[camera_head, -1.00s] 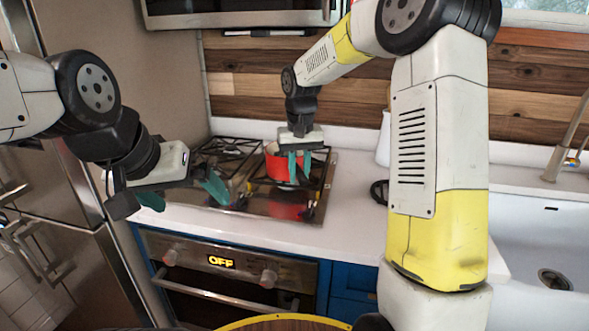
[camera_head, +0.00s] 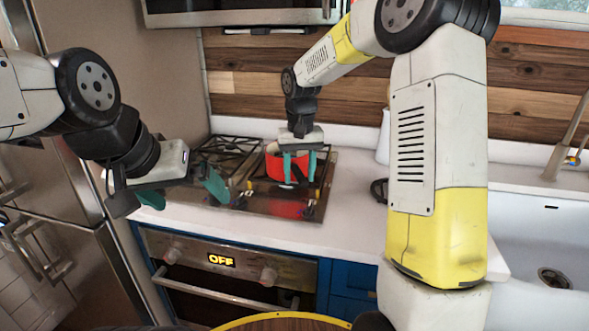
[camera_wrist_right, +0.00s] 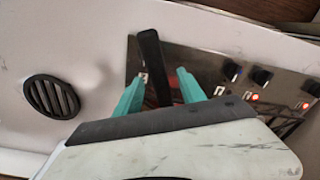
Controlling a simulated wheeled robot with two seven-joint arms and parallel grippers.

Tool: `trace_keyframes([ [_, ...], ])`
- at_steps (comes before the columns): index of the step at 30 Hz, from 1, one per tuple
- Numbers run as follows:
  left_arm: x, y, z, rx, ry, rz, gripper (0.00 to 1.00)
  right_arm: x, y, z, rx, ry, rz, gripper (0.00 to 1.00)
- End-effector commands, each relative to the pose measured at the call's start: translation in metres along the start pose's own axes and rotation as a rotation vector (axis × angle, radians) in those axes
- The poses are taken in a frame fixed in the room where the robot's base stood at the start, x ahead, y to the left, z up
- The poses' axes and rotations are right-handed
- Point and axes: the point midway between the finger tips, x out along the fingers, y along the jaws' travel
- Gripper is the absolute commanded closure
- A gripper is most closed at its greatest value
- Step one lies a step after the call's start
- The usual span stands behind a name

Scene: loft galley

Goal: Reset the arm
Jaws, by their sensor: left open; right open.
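My right gripper (camera_head: 299,178) reaches down over the stove in front of a red pot (camera_head: 273,168). Its teal fingers are spread open. In the right wrist view, a black handle (camera_wrist_right: 152,60) stands between the open fingers (camera_wrist_right: 160,88), with gaps visible on both sides; contact cannot be seen. The handle seems to belong to the pot, whose body is partly hidden by the gripper in the head view. My left gripper (camera_head: 182,196) is open and empty, held in front of the stove's left side.
The stove (camera_head: 240,197) has black grates, and its knobs (camera_wrist_right: 261,76) with red lights show in the right wrist view. A round black slotted item (camera_wrist_right: 51,96) lies on the white counter (camera_head: 345,222). The oven (camera_head: 222,262) reads OFF. A sink (camera_head: 540,235) is at right.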

Motion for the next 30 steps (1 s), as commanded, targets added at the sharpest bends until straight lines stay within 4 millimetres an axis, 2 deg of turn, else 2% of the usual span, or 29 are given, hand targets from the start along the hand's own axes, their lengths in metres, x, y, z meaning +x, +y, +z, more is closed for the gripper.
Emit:
trace_keyframes([
  [12, 0.000, 0.000, 0.000, 0.000, 0.000, 0.000, 0.00, -0.063, 0.000, -0.002, 0.000, 0.008, -0.001, 0.53],
  [17, 0.000, 0.000, 0.000, 0.000, 0.000, 0.000, 0.00, -0.079, 0.001, 0.001, 0.000, 0.012, -0.001, 0.53],
  [19, 0.000, 0.000, 0.000, 0.000, 0.000, 0.000, 0.00, -0.087, 0.003, 0.008, 0.000, 0.025, -0.003, 0.53],
  [23, 0.000, 0.000, 0.000, 0.000, 0.000, 0.000, 0.00, -0.108, 0.012, 0.038, -0.001, 0.083, -0.013, 0.53],
  [27, 0.000, 0.000, 0.000, 0.000, 0.000, 0.000, 0.00, -0.130, 0.025, 0.087, 0.003, 0.177, -0.034, 0.53],
  [30, 0.000, 0.000, 0.000, 0.000, 0.000, 0.000, 0.00, -0.139, 0.033, 0.123, 0.009, 0.245, -0.053, 0.53],
])
